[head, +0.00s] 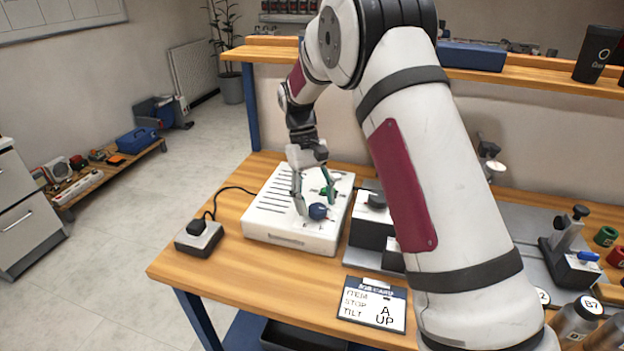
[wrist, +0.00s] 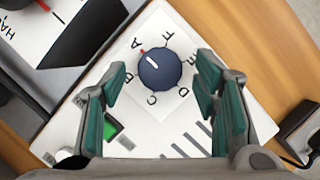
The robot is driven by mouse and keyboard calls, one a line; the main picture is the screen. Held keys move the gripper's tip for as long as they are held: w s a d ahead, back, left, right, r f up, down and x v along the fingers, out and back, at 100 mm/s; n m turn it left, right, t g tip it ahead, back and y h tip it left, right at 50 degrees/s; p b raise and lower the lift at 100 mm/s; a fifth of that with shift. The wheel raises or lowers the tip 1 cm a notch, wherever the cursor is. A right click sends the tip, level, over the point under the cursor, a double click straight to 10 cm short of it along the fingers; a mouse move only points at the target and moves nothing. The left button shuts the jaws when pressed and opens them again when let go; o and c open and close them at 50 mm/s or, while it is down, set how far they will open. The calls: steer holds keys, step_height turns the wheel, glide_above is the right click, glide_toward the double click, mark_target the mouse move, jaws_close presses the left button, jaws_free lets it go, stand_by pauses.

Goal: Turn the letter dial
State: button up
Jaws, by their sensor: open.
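The letter dial (wrist: 160,73) is a round dark blue knob on a white panel with letters around it. Its white pointer line aims up-left, toward the letter A and a small red mark. In the head view the dial (head: 318,211) sits on the front part of the white box (head: 290,237). My gripper (wrist: 162,68) is open, with green-padded fingers on either side of the dial and visible gaps to it. In the head view my gripper (head: 314,192) points down over the box top.
A green button (wrist: 110,130) is near the left finger. A card (head: 374,303) reading "ITEM STOP TILT" and "A UP" is at the table's front.

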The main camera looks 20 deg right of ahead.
steer(key=v, duration=1.1)
steer(key=shift+s, duration=0.1)
step_height(320, 180, up, 7)
steer(key=p, duration=0.1)
steer(key=shift+p, duration=0.4)
